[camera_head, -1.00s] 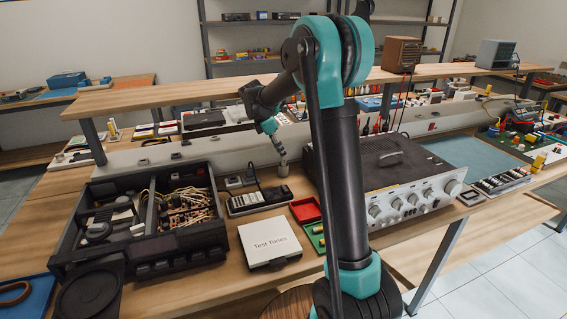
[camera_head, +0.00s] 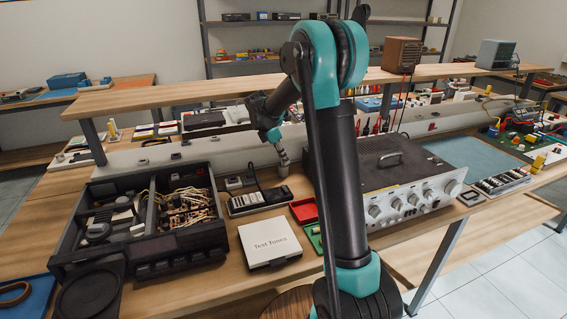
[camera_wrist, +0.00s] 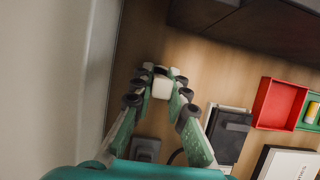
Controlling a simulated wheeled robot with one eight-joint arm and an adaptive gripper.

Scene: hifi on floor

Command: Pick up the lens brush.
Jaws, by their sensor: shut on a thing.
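My gripper (camera_wrist: 160,88) is shut on a small pale, blocky thing between its fingertips, seen from above in the wrist view. I take it to be the lens brush (camera_wrist: 161,89); its lower part is hidden. In the head view my gripper (camera_head: 282,158) points down over the bench, in front of the long grey rail and left of the silver-fronted amplifier. The held thing is too small there to make out clearly.
A dark device with a cable (camera_head: 258,200) stands close to the gripper, with a red tray (camera_head: 305,210) and a white "Test Tones" box (camera_head: 269,243) nearer. The grey rail (camera_wrist: 50,85) runs close behind.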

